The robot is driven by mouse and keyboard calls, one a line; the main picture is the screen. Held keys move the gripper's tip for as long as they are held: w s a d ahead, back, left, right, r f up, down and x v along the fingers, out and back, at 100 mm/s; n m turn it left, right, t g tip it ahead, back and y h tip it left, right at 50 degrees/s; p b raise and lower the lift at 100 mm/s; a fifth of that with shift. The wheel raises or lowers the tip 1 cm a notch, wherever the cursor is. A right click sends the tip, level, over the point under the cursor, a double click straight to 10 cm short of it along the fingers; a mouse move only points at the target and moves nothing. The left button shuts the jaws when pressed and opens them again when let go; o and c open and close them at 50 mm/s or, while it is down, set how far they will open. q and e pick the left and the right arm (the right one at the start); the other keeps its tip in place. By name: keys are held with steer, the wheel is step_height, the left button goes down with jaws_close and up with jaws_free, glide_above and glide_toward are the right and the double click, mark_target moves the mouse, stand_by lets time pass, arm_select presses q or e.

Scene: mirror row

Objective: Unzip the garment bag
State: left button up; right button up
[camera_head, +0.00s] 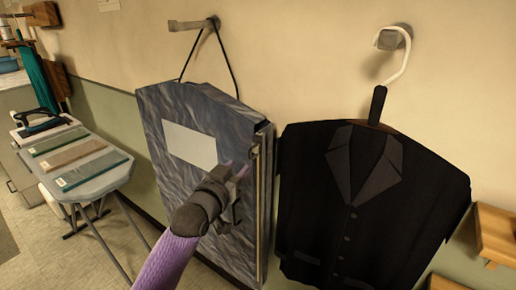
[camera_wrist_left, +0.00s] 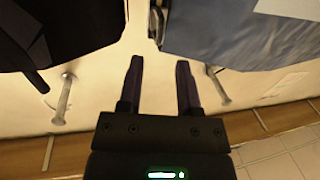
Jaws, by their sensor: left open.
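The garment bag (camera_head: 165,180) is grey with a wavy pattern and a pale blank label. It hangs by a dark cord from a wall hook, in the middle of the head view. A zip line (camera_head: 259,200) runs down its right side, with a small light part near the top. My left gripper (camera_head: 241,171) is in front of the bag's right side, open and empty. In the left wrist view, the fingers of my left gripper (camera_wrist_left: 160,65) are apart, with the bag (camera_wrist_left: 235,35) at upper right. A small dark-and-light piece (camera_wrist_left: 157,22) at the bag's edge lies beyond the fingertips.
A black jacket (camera_head: 335,215) hangs on a white-hooked hanger close right of the bag; it also shows in the left wrist view (camera_wrist_left: 85,25). A narrow gap separates them. An ironing board (camera_head: 85,165) with several items stands left. Wooden shelves (camera_head: 495,232) are at far right.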

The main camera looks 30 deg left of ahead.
mark_target(249, 156)
arm_select(q)
steer(key=w, duration=0.4)
steer(key=w+b, duration=0.1)
steer(key=w, duration=0.1)
steer(key=shift+a+f, duration=0.2)
steer(key=shift+a, duration=0.15)
steer(key=shift+w+r, duration=0.1)
steer(key=shift+w, duration=0.5)
steer(key=shift+a, duration=0.1)
jaws_close()
